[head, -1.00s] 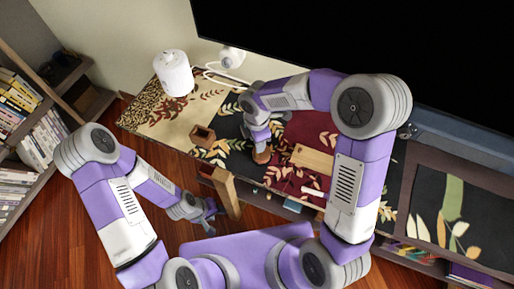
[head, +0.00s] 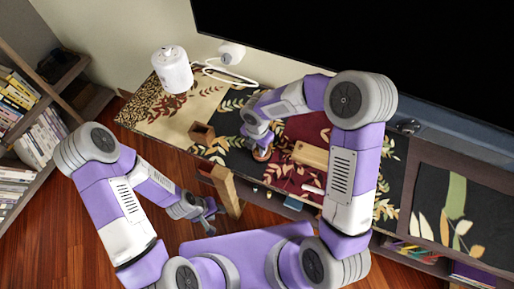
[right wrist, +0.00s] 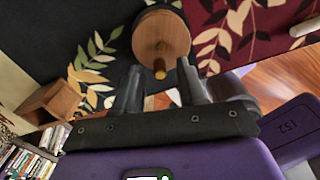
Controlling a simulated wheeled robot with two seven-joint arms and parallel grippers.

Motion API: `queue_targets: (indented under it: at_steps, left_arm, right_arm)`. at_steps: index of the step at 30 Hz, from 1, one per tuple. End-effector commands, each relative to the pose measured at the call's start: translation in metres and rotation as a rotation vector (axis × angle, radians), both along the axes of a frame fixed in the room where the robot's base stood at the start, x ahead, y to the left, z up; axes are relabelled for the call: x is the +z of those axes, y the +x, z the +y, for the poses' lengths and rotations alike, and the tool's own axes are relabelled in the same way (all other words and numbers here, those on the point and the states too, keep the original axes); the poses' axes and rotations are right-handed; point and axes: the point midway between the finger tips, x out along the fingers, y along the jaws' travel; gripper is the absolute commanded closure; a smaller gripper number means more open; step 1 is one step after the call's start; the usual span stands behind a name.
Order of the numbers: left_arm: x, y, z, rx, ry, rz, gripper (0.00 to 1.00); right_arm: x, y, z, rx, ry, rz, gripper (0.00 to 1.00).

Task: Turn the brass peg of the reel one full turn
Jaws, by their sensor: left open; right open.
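The reel shows in the right wrist view as a round wooden disc (right wrist: 158,32) on the dark leaf-patterned cloth. Its brass peg (right wrist: 160,69) stands near the rim closest to my fingers. My right gripper (right wrist: 160,82) is open, with the peg in line with the gap between its fingertips; I cannot tell whether either finger touches it. In the head view the reel (head: 262,155) is partly hidden by my right gripper (head: 259,145). My left gripper (head: 208,212) is open and empty, low in front of the shelf top, away from the reel.
A hollow wooden box (head: 202,133) stands left of the reel, and a wooden board (head: 311,154) lies to its right. A white bar (head: 312,190) lies near the front edge. A white canister (head: 172,70) stands at the back left. A wooden post (head: 227,190) is near my left gripper.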

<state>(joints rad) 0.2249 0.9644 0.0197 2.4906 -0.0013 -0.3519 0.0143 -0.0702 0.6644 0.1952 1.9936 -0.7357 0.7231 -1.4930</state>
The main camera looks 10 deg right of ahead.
Motion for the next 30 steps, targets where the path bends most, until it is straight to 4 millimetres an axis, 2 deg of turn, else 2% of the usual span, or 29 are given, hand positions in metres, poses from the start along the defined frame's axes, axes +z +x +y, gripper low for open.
queue_targets:
  at_steps: [10,18,30]
  left_arm:
    - [-0.0011,0.0000,-0.0001,0.000,0.000,0.000,0.57]
    - [-0.0011,0.0001,-0.0001,0.000,0.000,0.000,0.57]
    - [-0.0015,0.0000,0.0000,0.000,0.000,0.000,0.57]
  right_arm:
    - [-0.0039,0.0002,0.0001,0.000,0.000,-0.001,0.61]
    - [-0.0038,0.0003,0.0000,-0.001,0.000,-0.001,1.00]
    - [-0.0037,0.0014,0.0006,-0.043,0.000,-0.001,1.00]
